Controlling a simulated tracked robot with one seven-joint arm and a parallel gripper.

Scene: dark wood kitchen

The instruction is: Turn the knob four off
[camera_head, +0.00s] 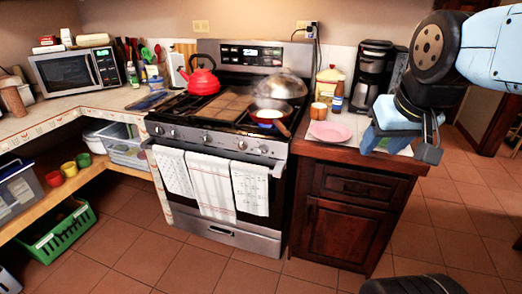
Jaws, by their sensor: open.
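The stove (222,227) stands in the middle of the head view, with several round silver knobs in a row along its front panel. One knob (242,145) is right of the panel's middle, and another knob (263,149) is near the right end. The knobs are too small to tell how each is turned, and no number shows on them. My gripper (400,148) is open and empty, pointing down in front of the right counter. It is well to the right of the knobs and touches none of them.
Towels (213,185) hang on the oven handle below the knobs. A red kettle (203,80) and a pan (268,115) sit on the stove. A pink plate (330,131), a cup (318,111) and a coffee maker (371,75) stand on the right counter. The floor in front is clear.

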